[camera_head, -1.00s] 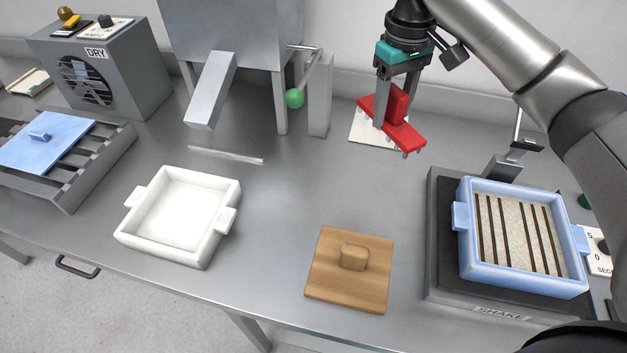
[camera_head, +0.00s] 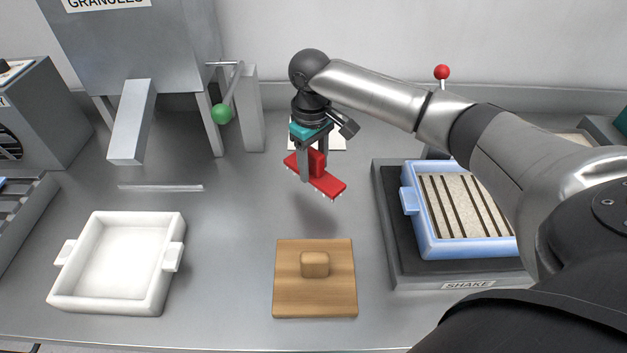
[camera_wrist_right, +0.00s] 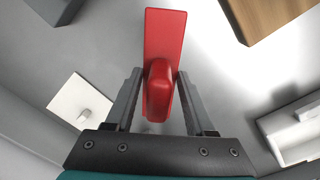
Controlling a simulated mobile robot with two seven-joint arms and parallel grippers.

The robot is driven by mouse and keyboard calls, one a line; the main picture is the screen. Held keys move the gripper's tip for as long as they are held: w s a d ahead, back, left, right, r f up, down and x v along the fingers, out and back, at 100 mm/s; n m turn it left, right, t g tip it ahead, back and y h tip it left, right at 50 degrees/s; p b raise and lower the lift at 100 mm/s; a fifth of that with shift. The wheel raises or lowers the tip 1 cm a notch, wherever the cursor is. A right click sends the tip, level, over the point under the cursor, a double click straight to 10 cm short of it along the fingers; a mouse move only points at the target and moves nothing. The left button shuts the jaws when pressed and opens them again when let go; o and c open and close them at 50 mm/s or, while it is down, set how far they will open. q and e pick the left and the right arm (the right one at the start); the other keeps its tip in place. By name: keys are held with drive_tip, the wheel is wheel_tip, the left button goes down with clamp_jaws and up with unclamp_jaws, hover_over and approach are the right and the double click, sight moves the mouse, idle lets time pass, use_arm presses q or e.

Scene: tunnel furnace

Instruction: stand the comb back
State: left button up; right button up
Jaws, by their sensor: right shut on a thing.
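The red comb (camera_head: 327,184) is held by its upright grip in my right gripper (camera_head: 314,165), with short teeth pointing down. It hangs above the bench, in front of a white plate (camera_head: 324,137) near the wall. In the right wrist view the comb (camera_wrist_right: 165,40) extends away between the fingers of my right gripper (camera_wrist_right: 160,95). The white plate (camera_wrist_right: 80,105) shows there at the left with a small pale peg on it. In the head view the comb and gripper hide part of this plate. My left gripper is not in view.
A wooden lid (camera_head: 290,295) lies in front of the comb. A white tray (camera_head: 70,297) stands at left, and a blue tray (camera_head: 424,236) with dark-grooved pale filling sits on the shaker (camera_head: 391,230) at right. A hopper (camera_head: 150,45) with a green-knobbed lever (camera_head: 222,113) stands behind.

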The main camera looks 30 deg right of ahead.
sight(314, 179)
wheel_tip(314, 179, down, 4)
drive_tip(key=shift+f+b, duration=0.25)
drive_tip(key=shift+b, duration=0.2)
drive_tip(key=shift+f, duration=0.1)
drive_tip(key=shift+f, duration=0.1)
drive_tip(key=o, duration=1.3)
drive_tip(key=r+p, duration=0.2)
drive_tip(key=r, duration=1)
drive_tip(key=shift+a+r+p, duration=0.15)
drive_tip(key=shift+a+p, duration=0.05)
drive_tip(key=shift+p, duration=0.1)
